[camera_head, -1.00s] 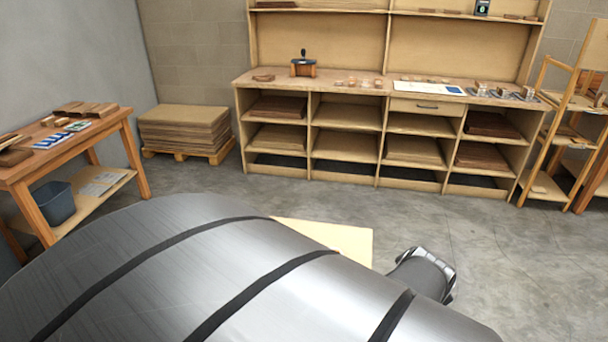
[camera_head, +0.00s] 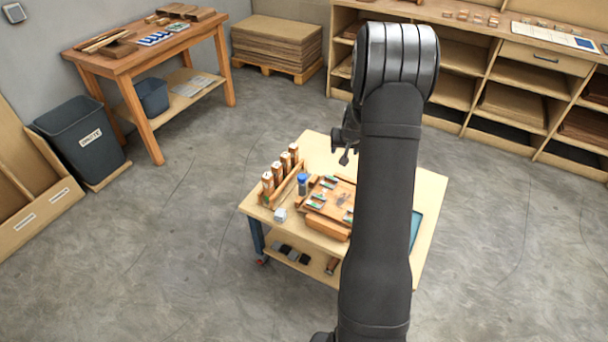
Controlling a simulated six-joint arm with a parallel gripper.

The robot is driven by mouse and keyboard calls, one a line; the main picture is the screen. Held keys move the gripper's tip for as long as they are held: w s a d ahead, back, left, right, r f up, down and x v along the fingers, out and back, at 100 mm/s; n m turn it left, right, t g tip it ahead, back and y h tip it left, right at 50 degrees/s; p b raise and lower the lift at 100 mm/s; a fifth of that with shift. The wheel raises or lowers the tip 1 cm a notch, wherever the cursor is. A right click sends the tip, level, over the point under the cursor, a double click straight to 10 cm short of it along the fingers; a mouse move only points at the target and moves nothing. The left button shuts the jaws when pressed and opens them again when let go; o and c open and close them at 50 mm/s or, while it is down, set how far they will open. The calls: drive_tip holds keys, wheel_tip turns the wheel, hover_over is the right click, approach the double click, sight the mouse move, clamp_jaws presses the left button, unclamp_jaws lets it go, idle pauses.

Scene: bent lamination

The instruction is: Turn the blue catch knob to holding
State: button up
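A small upright blue piece with a lighter cap (camera_head: 302,184) stands on the work cart (camera_head: 427,195), at the left edge of a wooden fixture (camera_head: 330,200). It may be the blue catch knob, but it is too small to tell, and I cannot read its setting. The fixture carries several small green-and-white parts. My gripper (camera_head: 344,153) hangs above the back of the cart, up and to the right of the blue piece and apart from it. My arm partly hides the gripper and the fixture's right side. The finger opening is not clear.
A rack of several wooden blocks (camera_head: 280,174) stands left of the fixture, with a small whitish cube (camera_head: 280,215) in front. A teal tray edge (camera_head: 415,228) shows right of my arm. A wooden table (camera_head: 150,50) and dark bin (camera_head: 82,138) stand left; floor around the cart is clear.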

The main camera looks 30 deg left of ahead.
sight(302, 176)
drive_tip(key=s+a+f+n+g, duration=0.1)
drive_tip(key=a+f+n, duration=0.1)
drive_tip(key=a+f, duration=0.3)
drive_tip(key=s+a+f+n, duration=0.2)
drive_tip(key=a, duration=0.6)
drive_tip(key=x, duration=1.7)
drive_tip(key=shift+c, duration=0.5)
drive_tip(key=c, duration=0.9)
